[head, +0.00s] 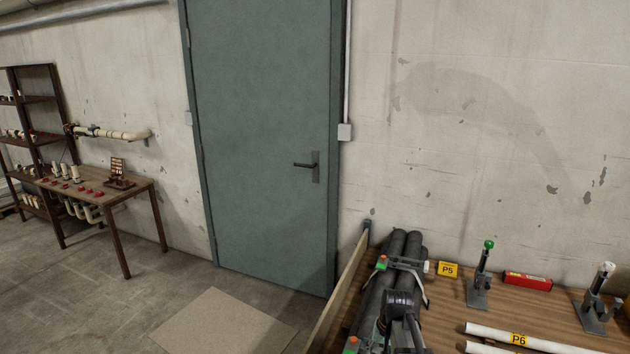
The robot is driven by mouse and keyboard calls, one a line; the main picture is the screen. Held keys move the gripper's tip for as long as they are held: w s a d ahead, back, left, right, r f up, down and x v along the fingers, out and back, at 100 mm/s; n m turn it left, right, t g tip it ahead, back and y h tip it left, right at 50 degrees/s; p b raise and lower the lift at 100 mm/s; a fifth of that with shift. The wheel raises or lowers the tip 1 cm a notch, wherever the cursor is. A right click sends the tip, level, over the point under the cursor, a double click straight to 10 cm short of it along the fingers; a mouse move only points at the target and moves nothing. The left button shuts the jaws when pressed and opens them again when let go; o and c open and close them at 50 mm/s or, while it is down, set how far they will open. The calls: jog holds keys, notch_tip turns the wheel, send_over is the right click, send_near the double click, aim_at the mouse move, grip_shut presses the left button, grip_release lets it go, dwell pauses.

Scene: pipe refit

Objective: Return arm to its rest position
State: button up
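No fingertips can be made out.
A wooden bench (455,315) at lower right holds dark cylinders (413,252), a green-knobbed clamp (480,280), a red box (527,282) and white pipes (550,344). A closed door (262,130) stands behind. A table (135,188) is at left.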

jog(key=s+a+f+n+h, duration=0.15)
jog(key=s+f, duration=0.25)
jog(key=s, duration=0.5)
jog(key=s+a+f+n, duration=0.2)
jog(key=s+f, duration=0.1)
jog(key=s, duration=0.6)
jog(key=s+f+g+b, duration=0.7)
jog(key=s+f+b, duration=0.3)
jog(key=s+f, duration=1.7)
notch_tip(320, 180, down, 2)
jog(key=shift+s+f+m, duration=0.15)
jog(key=shift+s+m, duration=0.05)
jog(key=shift+m, duration=0.15)
